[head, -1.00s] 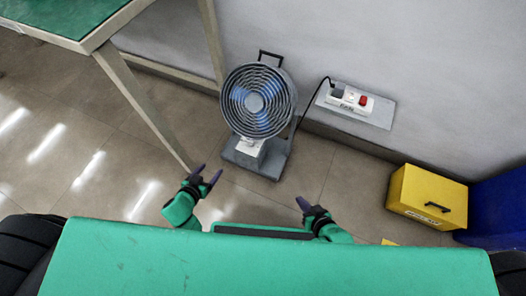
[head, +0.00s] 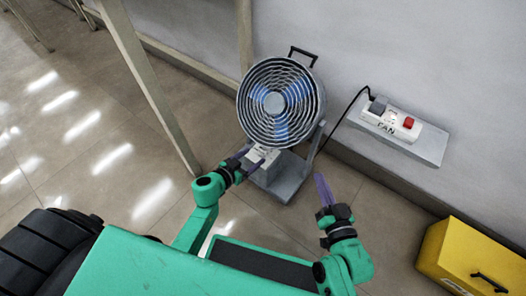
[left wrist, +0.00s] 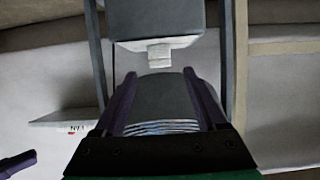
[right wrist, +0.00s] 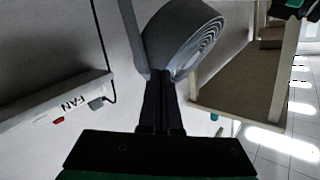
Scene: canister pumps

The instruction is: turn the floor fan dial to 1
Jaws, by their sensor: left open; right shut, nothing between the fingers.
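The grey floor fan (head: 280,103) stands upright on the floor by the wall. Its pale control box (head: 262,157) sits on the base below the round cage. In the left wrist view the small light dial (left wrist: 158,56) sticks out from the grey box (left wrist: 155,22); its number marks cannot be read. My left gripper (head: 243,160) is open at the control box, and in its wrist view the fingertips (left wrist: 160,73) lie either side of the dial's line, apparently short of it. My right gripper (head: 322,177) is shut and empty, right of the fan base.
A white power strip (head: 391,122) marked FAN, with a red switch (head: 408,123), lies on a grey ledge to the right. A black cord runs from it towards the fan. A yellow box (head: 468,262) stands at the lower right. A table leg (head: 150,85) is left of the fan.

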